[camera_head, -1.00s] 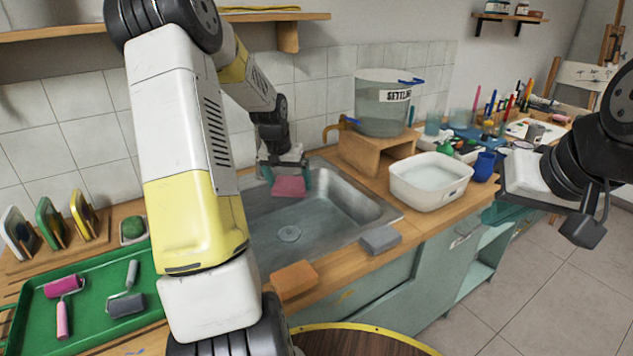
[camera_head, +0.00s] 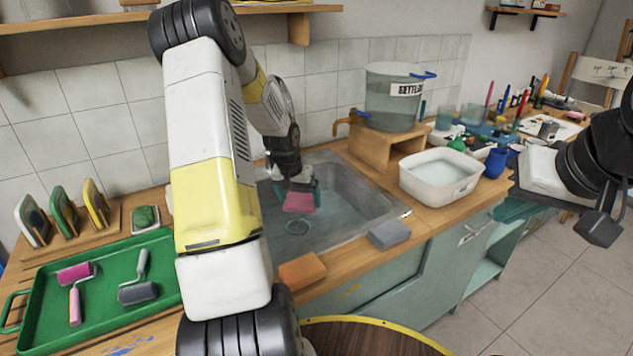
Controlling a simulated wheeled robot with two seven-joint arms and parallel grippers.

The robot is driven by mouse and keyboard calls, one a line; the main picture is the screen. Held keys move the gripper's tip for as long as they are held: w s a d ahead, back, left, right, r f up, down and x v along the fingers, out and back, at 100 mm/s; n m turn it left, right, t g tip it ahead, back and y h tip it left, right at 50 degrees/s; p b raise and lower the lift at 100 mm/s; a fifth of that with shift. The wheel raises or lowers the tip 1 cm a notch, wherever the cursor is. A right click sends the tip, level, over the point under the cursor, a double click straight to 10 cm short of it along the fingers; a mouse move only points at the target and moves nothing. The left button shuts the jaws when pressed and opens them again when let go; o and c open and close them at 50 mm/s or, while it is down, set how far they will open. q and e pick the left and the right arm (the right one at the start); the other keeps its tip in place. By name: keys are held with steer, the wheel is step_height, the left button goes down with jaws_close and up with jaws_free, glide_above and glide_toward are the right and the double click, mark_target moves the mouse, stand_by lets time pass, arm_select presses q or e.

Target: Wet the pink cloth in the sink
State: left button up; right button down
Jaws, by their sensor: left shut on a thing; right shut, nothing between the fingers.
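The pink cloth (camera_head: 299,203) hangs in the fingers of my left gripper (camera_head: 300,190), which is shut on it. Cloth and gripper are inside the grey metal sink (camera_head: 345,212), just behind the round drain as seen from here. I cannot tell whether the cloth touches the sink floor or any water. A brass tap (camera_head: 350,120) is at the back of the sink, by the wooden stand. My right gripper (camera_head: 514,208) is shut and empty at the right, in front of the counter edge. My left arm hides the left part of the sink.
A "SETTLING" water tub (camera_head: 392,105) stands on a wooden stand. A white basin of water (camera_head: 438,165), grey sponge (camera_head: 389,234) and orange sponge (camera_head: 301,270) lie around the sink. A green tray (camera_head: 45,325) with rollers is at left. A round wooden top is below.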

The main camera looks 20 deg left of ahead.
mark_target(298, 203)
arm_select(q)
steer(key=shift+f, duration=2.2)
steer(key=shift+r, duration=5.6)
step_height(298, 203, up, 4)
steer(key=shift+s+d, duration=0.1)
